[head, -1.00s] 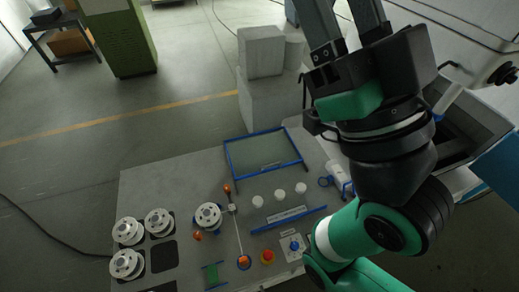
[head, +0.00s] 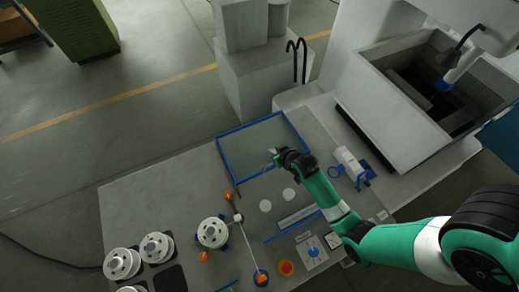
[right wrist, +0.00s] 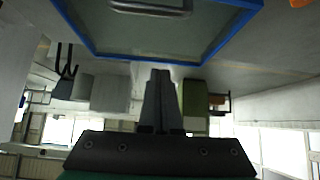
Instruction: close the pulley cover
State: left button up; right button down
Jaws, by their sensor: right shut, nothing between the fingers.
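The pulley cover appears to be the blue-framed, see-through panel (head: 232,140) at the back of the grey worktop; its exact tilt is unclear. My right gripper (head: 273,154) is over the panel's lower right part in the head view, shut and empty. In the right wrist view the fingers (right wrist: 160,98) are together and point toward the cover (right wrist: 100,40), which fills the top. A grey bar handle (right wrist: 150,8) shows on the cover, apart from the fingers there. Contact cannot be told in the head view. My left gripper is not in view.
A pulley-like white wheel (head: 213,232) and a thin rod with orange ends stand in front of the cover. White spools (head: 122,263) sit at front left. A red button (head: 286,268) and knob (head: 312,250) are at front right. A white machine tank (head: 410,140) stands at right.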

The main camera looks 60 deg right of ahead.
jog(key=w+d+f+b, duration=0.1)
jog(key=f, duration=0.1)
jog(key=w+d+f+b, duration=0.1)
jog(key=f+b, duration=0.1)
jog(key=f, duration=0.1)
jog(key=w+d+f+b, duration=0.1)
jog(key=d+f, duration=0.1)
jog(key=f, duration=0.1)
jog(key=shift+b, duration=0.4)
jog(key=shift+d+f, duration=0.1)
jog(key=shift+f, duration=0.05)
jog(key=shift+s+a+f+p, duration=0.2)
jog(key=shift+s+a+p, duration=0.7)
jog(key=shift+s, duration=0.25)
jog(key=shift+s+a+f, duration=0.15)
jog(key=shift+s, duration=0.1)
